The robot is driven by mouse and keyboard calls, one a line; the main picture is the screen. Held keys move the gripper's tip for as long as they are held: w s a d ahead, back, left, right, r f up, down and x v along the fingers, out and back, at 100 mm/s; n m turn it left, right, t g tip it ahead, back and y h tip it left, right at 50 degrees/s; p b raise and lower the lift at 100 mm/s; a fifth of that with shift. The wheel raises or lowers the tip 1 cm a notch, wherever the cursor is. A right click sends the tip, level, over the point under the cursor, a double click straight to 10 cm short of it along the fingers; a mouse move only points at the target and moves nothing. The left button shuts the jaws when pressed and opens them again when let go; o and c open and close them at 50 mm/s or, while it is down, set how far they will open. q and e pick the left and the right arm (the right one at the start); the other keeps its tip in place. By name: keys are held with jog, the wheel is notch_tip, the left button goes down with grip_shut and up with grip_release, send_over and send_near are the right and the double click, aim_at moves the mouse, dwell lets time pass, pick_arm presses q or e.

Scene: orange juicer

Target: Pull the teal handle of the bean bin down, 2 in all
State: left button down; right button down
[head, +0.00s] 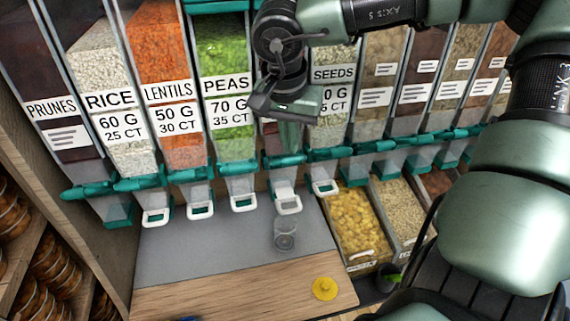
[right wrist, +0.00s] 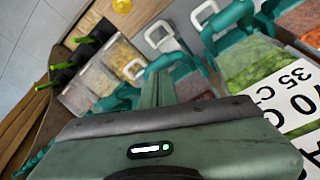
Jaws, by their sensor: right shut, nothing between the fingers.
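The bean bin stands between the peas bin (head: 224,75) and the seeds bin (head: 335,75). Its label is hidden behind my right gripper, so I cannot read it. Its teal handle (head: 284,160) crosses the bin's lower front, above a white loop (head: 289,203). My right gripper (head: 289,140) is shut and empty, with its fingers pointing down in front of this bin, just above the handle. In the right wrist view, the closed fingers (right wrist: 158,88) reach toward teal parts; I cannot tell whether they touch. My left gripper is not in view.
A clear cup (head: 285,236) stands on the grey mat (head: 200,250) below the bin. A yellow lid (head: 325,289) lies on the wooden counter (head: 240,300). Neighbouring teal handles sit close on both sides. Open trays with yellow pieces (head: 354,220) and grain stand at the right.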

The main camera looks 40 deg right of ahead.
aim_at(292, 162)
jog(key=shift+f+b, duration=0.4)
jog(key=shift+f, duration=0.25)
jog(key=shift+s, duration=0.15)
jog(key=f+b, duration=0.4)
jog(key=shift+s+a+f, duration=0.2)
jog(key=shift+s+f, duration=0.05)
jog(key=shift+f, duration=0.1)
jog(key=shift+s, duration=0.1)
dwell(0.3)
jog(key=shift+d+p+v, duration=0.2)
jog(key=shift+p+v, duration=0.35)
jog(key=shift+v, duration=0.45)
jog(key=shift+w+d+r+p, duration=0.1)
jog(key=shift+w+r+p, duration=0.15)
jog(key=shift+r+p, duration=0.7)
jog(key=shift+w+d+r+p, duration=0.1)
jog(key=shift+w+r+p, duration=0.3)
jog(key=shift+r, duration=0.95)
